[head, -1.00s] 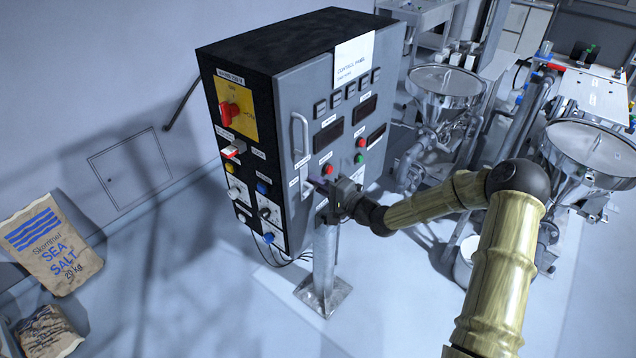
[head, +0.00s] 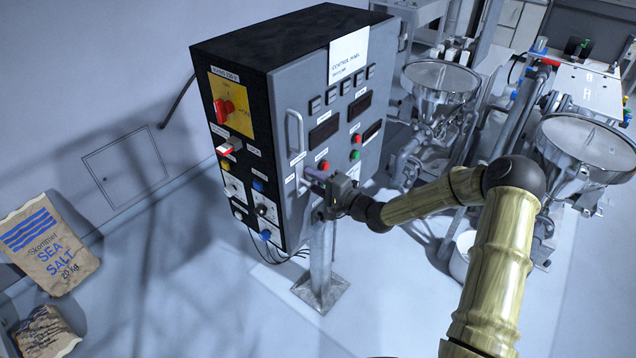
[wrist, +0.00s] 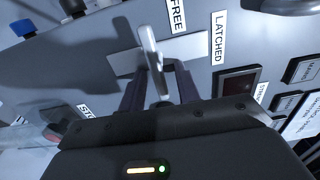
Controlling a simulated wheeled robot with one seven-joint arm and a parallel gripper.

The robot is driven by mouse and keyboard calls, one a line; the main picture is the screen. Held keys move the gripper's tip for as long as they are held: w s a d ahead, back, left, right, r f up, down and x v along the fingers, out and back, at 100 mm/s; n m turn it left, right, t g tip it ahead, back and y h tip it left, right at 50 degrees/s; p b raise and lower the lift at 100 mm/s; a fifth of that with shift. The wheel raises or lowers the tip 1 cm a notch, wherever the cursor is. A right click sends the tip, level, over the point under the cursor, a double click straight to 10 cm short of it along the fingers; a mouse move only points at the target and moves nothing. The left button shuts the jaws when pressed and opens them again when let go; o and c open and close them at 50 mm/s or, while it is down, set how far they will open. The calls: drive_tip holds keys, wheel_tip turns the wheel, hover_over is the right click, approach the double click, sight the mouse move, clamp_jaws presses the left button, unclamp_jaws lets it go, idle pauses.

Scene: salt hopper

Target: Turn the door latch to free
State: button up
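The door latch is a small grey lever (wrist: 152,48) on a light plate (wrist: 187,47) on the control panel's door, seen in the wrist view. Labels reading FREE (wrist: 177,15) and LATCHED (wrist: 219,37) sit beside it. The lever stands nearly upright in that picture, leaning slightly left at its top. My gripper (wrist: 160,82) has a dark finger on each side of the lever's near end. The fingers look apart, with the lever between them; firm contact cannot be seen. In the head view my gripper (head: 318,183) is at the lower door and hides the latch.
The control panel (head: 334,160) stands on a metal post (head: 322,262). A vertical door handle (head: 294,135) is above left of my gripper. Buttons and displays cover the door. Steel hoppers (head: 440,78) stand at right; a sea salt sack (head: 48,245) leans at left.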

drive_tip(key=shift+s+d, duration=0.1)
drive_tip(key=b+v, duration=0.5)
drive_tip(key=v, duration=1.2)
drive_tip(key=shift+s+f, duration=0.1)
